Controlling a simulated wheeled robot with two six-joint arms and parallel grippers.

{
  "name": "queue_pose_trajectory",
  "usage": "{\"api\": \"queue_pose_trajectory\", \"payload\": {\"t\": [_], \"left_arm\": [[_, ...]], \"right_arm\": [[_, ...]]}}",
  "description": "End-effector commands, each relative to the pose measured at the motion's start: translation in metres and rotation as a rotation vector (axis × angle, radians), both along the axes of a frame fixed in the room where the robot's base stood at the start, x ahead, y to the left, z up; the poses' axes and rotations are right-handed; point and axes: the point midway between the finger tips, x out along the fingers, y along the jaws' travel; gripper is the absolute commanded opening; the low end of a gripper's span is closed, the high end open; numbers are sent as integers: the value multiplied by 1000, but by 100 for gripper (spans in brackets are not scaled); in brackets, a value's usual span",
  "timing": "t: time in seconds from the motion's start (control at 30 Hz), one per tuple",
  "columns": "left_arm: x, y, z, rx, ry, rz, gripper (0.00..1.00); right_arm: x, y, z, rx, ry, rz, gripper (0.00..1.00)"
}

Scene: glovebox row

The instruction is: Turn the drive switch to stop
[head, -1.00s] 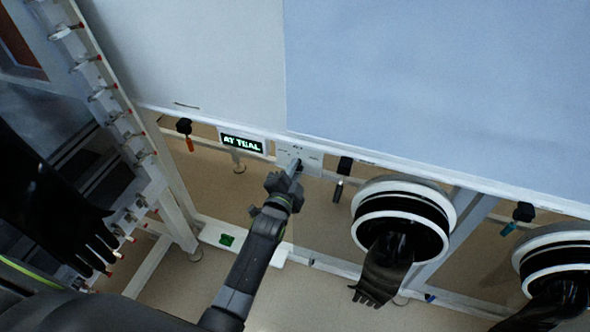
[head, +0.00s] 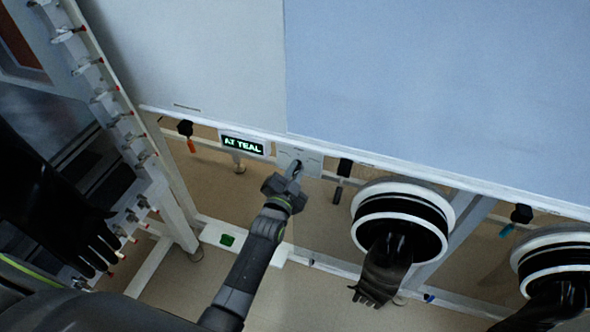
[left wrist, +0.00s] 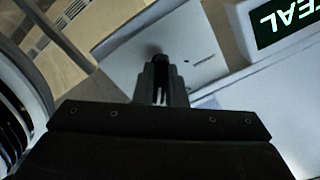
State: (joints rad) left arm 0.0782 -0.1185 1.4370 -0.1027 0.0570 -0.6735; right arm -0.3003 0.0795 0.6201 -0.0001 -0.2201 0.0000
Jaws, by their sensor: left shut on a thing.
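The drive switch is a small dark knob (left wrist: 160,58) on a pale switch plate (head: 312,162), under the edge of the large white panel. It also shows on the plate (left wrist: 200,45) in the left wrist view. My left gripper (head: 294,172) is at the plate with its fingers shut on the knob; the fingers (left wrist: 160,82) hide most of it. Which way the knob points cannot be told. Beside the plate a display (head: 242,144) reads "AT TEAL" in light letters. My right gripper is not in view.
Two white-ringed glove ports (head: 400,200) with black gloves stand right of the plate. A black clip with a hanging dark piece (head: 345,166) is just right of it. Another clip with an orange end (head: 187,130) hangs left. A rail with red-tipped fittings runs down the left.

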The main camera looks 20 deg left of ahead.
Motion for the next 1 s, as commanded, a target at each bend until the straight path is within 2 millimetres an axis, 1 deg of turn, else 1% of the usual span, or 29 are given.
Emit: {"api": "queue_pose_trajectory", "payload": {"t": [0.3,0.77,0.8,0.97,1.0], "left_arm": [[0,0,1,-119,3,-1,0],[0,0,1,-136,4,-1,0],[0,0,1,-135,4,-1,12],[0,0,1,-135,4,-1,33],[0,1,1,-135,4,-1,33]], "right_arm": [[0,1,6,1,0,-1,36],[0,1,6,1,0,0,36],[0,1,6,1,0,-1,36],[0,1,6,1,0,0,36],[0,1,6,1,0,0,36]]}}
